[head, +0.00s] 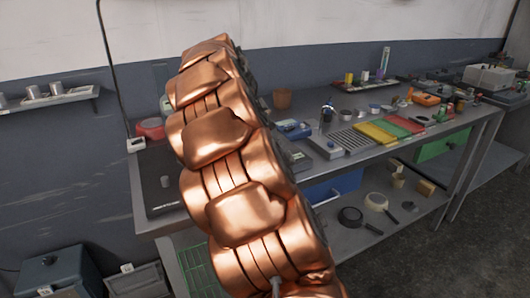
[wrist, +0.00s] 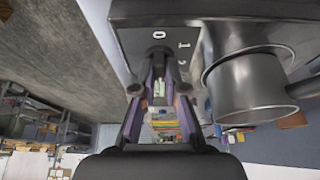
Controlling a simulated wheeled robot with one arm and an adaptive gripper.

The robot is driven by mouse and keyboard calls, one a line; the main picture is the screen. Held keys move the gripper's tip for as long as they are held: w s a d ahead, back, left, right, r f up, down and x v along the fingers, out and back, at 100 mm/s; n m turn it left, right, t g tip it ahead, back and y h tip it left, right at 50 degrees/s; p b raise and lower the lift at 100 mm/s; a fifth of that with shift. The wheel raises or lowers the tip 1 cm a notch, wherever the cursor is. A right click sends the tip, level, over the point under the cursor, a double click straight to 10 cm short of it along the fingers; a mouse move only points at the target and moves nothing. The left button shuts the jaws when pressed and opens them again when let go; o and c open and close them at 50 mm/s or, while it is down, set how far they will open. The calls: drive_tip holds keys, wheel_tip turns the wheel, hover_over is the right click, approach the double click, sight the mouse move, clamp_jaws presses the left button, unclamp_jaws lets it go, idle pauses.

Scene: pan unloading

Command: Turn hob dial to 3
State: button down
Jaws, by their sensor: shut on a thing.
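The black hob (wrist: 190,48) fills the upper part of the wrist view, with white marks including a "0" near the dial. The hob dial (wrist: 158,52) is a dark round knob, partly covered by my fingers. My gripper (wrist: 159,68) has its fingertips on both sides of the dial and is shut on it. A dark pan (wrist: 250,88) stands on the hob to the right of the fingers, with its handle toward the right edge. In the head view the hob (head: 157,200) shows at the left end of the workbench; my copper arm hides the gripper.
The workbench (head: 335,163) carries a yellow tray (head: 376,134), a red tray (head: 405,124), a brown pot (head: 283,98) and small parts. A red container (head: 150,128) stands behind the hob. A black pan (head: 350,217) lies on the lower shelf. Floor at right is clear.

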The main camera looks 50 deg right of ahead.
idle(0.4)
drive_tip(key=c, duration=1.2)
unclamp_jaws()
drive_tip(key=shift+v, duration=5.95)
